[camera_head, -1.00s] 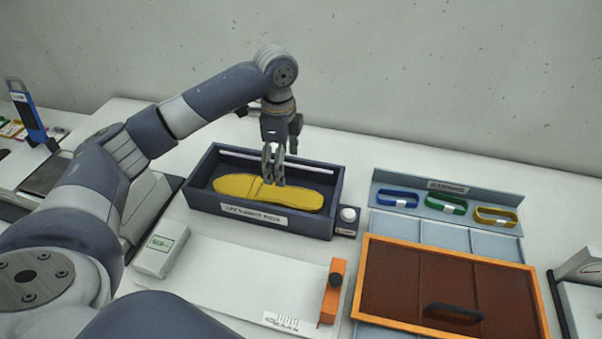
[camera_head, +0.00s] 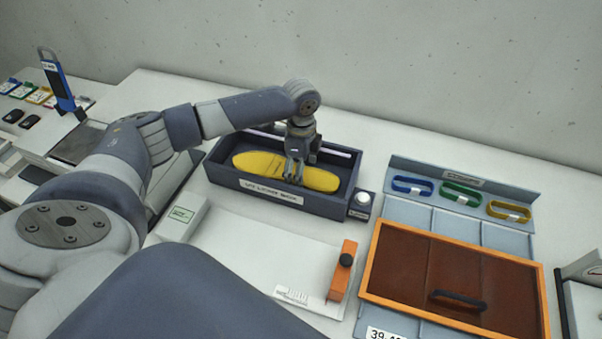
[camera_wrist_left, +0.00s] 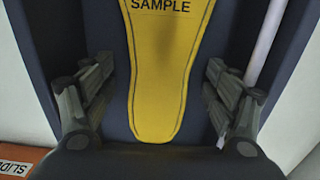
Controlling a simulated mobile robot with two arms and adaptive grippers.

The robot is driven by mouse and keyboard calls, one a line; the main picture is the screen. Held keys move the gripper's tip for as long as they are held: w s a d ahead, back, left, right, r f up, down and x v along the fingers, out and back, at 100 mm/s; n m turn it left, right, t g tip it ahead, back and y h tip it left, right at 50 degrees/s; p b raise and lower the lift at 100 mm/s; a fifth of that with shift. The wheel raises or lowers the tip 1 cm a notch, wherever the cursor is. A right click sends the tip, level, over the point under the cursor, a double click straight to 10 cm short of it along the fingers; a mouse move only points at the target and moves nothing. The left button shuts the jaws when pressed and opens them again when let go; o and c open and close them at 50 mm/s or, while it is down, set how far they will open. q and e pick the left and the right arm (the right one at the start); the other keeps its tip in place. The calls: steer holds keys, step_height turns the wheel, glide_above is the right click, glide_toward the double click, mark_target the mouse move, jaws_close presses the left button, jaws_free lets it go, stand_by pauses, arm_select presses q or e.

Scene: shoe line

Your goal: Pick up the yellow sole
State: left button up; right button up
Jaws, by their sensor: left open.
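The yellow sole (camera_head: 262,163) lies flat in a dark blue open box (camera_head: 232,187) at the middle of the table. My left gripper (camera_head: 294,178) points down over the right half of the sole. In the left wrist view the sole (camera_wrist_left: 165,75), marked "SAMPLE", runs between the two spread fingers of my left gripper (camera_wrist_left: 155,95). The fingers stand on either side of it with gaps, so the gripper is open and empty. The head view does not show clearly how far the fingertips are above the box floor. My right gripper is not in view.
A white board with an orange slider (camera_head: 342,270) lies in front of the box. A knob (camera_head: 363,199) sits at the box's right end. To the right are an orange-framed brown lid (camera_head: 408,264) and a rack with blue, green and yellow bands (camera_head: 460,193).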

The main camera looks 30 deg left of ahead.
arm_select(q)
steer(key=c, duration=1.3)
steer(key=shift+r, duration=0.1)
